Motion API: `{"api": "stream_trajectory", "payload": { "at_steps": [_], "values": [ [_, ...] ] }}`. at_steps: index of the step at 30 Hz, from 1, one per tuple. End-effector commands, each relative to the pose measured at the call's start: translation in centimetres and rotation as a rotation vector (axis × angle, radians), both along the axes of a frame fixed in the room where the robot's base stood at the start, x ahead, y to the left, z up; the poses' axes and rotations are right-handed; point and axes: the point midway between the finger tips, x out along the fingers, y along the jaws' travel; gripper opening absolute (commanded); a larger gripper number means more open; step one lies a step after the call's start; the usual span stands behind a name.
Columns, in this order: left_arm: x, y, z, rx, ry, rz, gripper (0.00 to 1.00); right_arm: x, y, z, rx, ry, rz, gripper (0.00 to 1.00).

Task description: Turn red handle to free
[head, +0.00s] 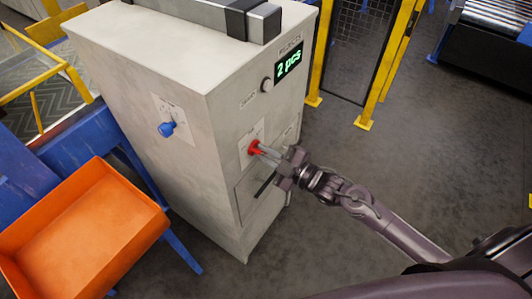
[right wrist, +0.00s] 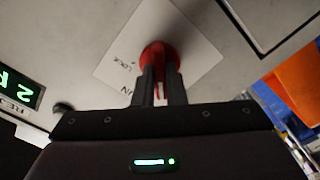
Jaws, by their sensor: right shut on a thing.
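The red handle (head: 254,147) sits on a white label plate (head: 259,132) on the right-hand face of a grey cabinet (head: 185,80). My right gripper (head: 262,150) reaches it from the right and is shut on it. In the right wrist view the red handle (right wrist: 158,58) shows between and beyond the two dark fingers (right wrist: 160,86), over the tilted white plate (right wrist: 125,62). The lettering on the plate is too blurred to tell which position the handle points at. My left gripper is not in view.
A blue knob (head: 167,128) is on the cabinet's left face. A green display (head: 289,63) reads "2 pcs", with a round button (head: 267,85) beside it. An orange bin (head: 85,230) stands at left. Yellow posts (head: 385,60) frame a mesh gate behind. The floor at right is clear.

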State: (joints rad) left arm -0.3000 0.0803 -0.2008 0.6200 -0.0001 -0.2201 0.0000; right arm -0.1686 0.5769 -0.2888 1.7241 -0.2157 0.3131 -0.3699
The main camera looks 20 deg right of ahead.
Motion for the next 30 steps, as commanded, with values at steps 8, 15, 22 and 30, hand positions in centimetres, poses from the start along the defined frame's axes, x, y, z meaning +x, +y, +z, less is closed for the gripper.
{"api": "stream_trajectory", "payload": {
  "at_steps": [8, 15, 22, 30],
  "values": [
    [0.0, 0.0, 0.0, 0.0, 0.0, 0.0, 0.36, 0.0, 0.0, 0.0, -0.001, -0.001, 0.0, 0.33],
    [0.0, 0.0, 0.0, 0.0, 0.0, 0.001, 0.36, -0.1, -0.1, 0.0, 0.0, 0.001, -0.001, 0.33],
    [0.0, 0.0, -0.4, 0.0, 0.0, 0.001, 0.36, -2.5, -1.9, -0.2, -0.004, 0.002, 0.001, 0.33],
    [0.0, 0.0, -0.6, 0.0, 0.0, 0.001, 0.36, -5.5, -4.3, -0.2, -0.003, 0.002, 0.0, 0.33]
  ]
}}
